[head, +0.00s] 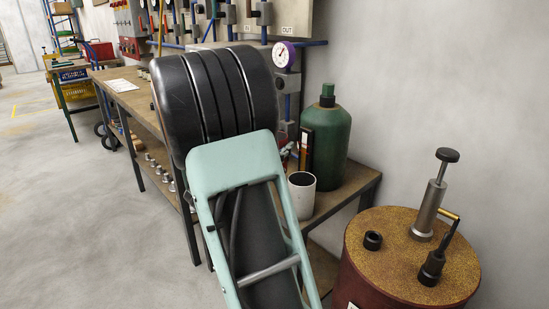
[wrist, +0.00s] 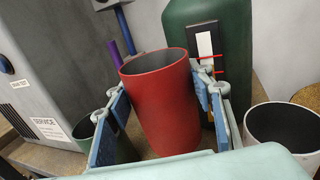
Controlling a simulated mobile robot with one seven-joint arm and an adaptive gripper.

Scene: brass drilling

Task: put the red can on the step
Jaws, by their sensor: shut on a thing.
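The red can (wrist: 160,108) is an open-topped cylinder in the middle of the wrist view. My gripper (wrist: 163,90) has its blue-padded fingers on both sides of the can and is shut on it. The can looks slightly tilted in that picture, and I cannot tell whether its base touches the surface below. In the head view my own arm hides the can and the gripper. I cannot make out for certain which surface is the step.
A grey box (wrist: 50,65) stands left. A red drum (head: 385,280) carries metal parts.

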